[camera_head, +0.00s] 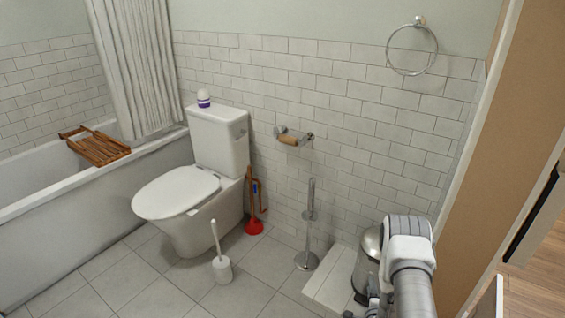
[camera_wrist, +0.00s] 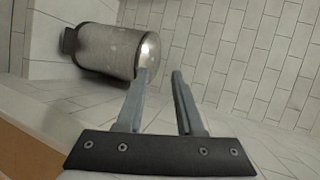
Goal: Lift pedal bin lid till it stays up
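The pedal bin (camera_head: 364,272) is a grey metal cylinder standing by the tiled wall at the lower right of the head view, partly hidden behind my arm. In the wrist view the bin (camera_wrist: 108,50) appears sideways, with its dark base to the left. Its shiny domed lid (camera_wrist: 150,50) faces right and looks shut. My gripper (camera_wrist: 160,72) is open, with a clear gap between its two fingers and nothing held. The left fingertip appears close to the lid's lower edge; whether it touches cannot be told.
A low white tiled ledge (camera_head: 330,283) adjoins the bin. A metal stand (camera_head: 308,225), a red plunger (camera_head: 254,226) and a toilet brush (camera_head: 221,268) stand to the left, near the toilet (camera_head: 190,195). A brown door edge (camera_head: 490,170) is at right.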

